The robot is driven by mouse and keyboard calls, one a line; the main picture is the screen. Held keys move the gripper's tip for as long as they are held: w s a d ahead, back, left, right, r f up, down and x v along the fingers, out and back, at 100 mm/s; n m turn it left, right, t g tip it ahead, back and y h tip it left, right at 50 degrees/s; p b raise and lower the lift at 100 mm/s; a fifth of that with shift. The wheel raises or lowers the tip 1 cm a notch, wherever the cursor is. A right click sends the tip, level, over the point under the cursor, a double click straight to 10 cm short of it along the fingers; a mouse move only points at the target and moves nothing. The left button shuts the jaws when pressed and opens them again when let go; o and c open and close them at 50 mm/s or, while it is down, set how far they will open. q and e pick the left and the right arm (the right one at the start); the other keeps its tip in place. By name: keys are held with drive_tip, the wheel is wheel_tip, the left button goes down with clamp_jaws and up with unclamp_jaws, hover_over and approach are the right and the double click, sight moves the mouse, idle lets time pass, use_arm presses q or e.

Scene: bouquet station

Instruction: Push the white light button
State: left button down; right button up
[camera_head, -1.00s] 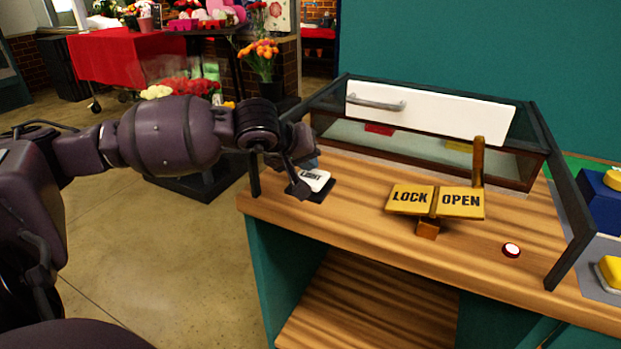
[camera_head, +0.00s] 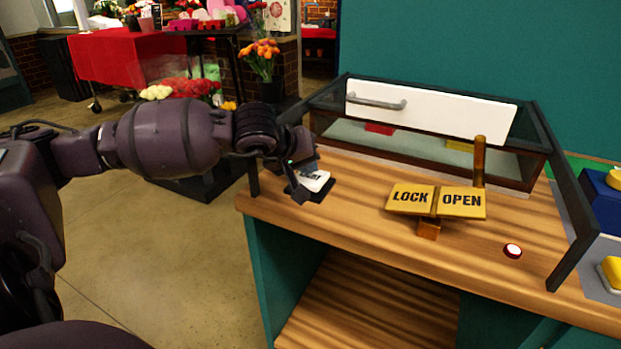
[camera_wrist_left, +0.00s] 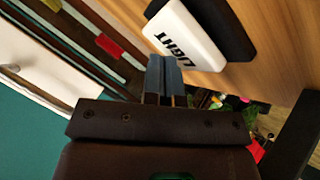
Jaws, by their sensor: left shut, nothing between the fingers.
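The white light button (camera_head: 317,181), a rocker lettered LIGHT, sits on a black base (camera_head: 325,193) at the left end of the wooden counter. My left gripper (camera_head: 301,184) is shut and empty, right at the button's left side, and covers part of its lettering. In the left wrist view the white button (camera_wrist_left: 186,34) lies just beyond the closed fingertips (camera_wrist_left: 163,62), which overlap its lettered end. I cannot tell whether they touch it or whether it is pressed. My right gripper is not in view.
A LOCK/OPEN sign-like lever (camera_head: 436,201) stands mid-counter, with a small red-rimmed white button (camera_head: 512,251) to its right. Behind is a glass case with a white handled front (camera_head: 430,108). A dark post stands at the counter's left edge. Bare wood lies between button and lever.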

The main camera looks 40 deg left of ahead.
use_arm(q)
drive_tip(key=shift+f, duration=0.2)
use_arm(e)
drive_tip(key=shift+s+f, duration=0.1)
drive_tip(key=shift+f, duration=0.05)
use_arm(q)
drive_tip(key=shift+r, duration=0.7)
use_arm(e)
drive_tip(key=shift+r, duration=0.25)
use_arm(q)
drive_tip(key=shift+r+p, duration=0.75)
drive_tip(key=shift+r, duration=2.25)
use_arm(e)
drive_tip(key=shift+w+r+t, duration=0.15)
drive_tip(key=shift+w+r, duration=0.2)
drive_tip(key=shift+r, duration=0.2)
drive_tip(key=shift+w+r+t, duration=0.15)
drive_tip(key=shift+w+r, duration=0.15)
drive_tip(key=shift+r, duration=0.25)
